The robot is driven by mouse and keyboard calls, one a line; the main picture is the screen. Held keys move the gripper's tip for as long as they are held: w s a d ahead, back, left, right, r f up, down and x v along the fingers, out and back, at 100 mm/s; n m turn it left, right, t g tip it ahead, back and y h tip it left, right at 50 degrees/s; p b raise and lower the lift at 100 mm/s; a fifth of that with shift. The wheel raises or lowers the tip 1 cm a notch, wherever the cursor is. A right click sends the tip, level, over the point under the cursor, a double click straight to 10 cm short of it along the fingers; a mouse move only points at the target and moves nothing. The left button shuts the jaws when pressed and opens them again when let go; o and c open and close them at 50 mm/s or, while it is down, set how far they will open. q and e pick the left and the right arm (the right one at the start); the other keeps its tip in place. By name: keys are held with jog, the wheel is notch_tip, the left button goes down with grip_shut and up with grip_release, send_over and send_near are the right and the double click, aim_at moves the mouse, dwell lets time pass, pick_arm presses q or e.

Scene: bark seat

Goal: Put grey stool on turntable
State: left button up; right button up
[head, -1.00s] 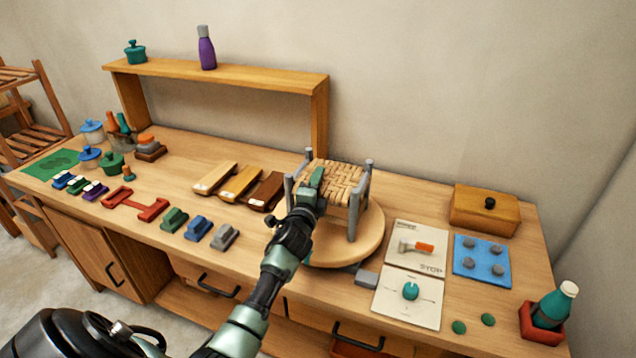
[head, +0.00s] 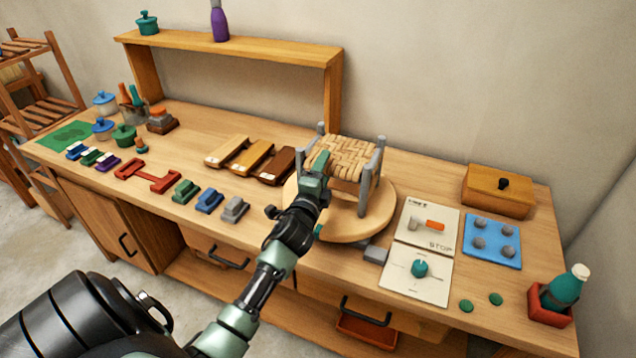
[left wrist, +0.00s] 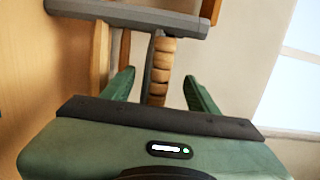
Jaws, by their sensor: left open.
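The grey stool (head: 352,157) has grey posts and a woven bark seat. It stands upright on the round wooden turntable (head: 382,213), with its posts over the disc. My left gripper (head: 318,170) is at the stool's near left side. In the left wrist view the open fingers (left wrist: 158,92) lie on either side of part of the stool (left wrist: 160,70), with gaps to both. A grey post crosses the top of that view. The stool's far feet are partly hidden. My right gripper is not in view.
Right of the turntable are a STOP card (head: 427,224), a dial card (head: 417,274), a blue board (head: 487,241) and a wooden box (head: 498,190). Wooden planks (head: 252,158) and coloured blocks (head: 208,200) lie to the left. A raised shelf (head: 230,47) stands behind.

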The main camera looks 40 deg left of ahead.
pick_arm(q)
jog(key=v, duration=0.6)
jog(key=shift+b, duration=0.4)
jog(key=shift+w, duration=0.1)
dwell(0.7)
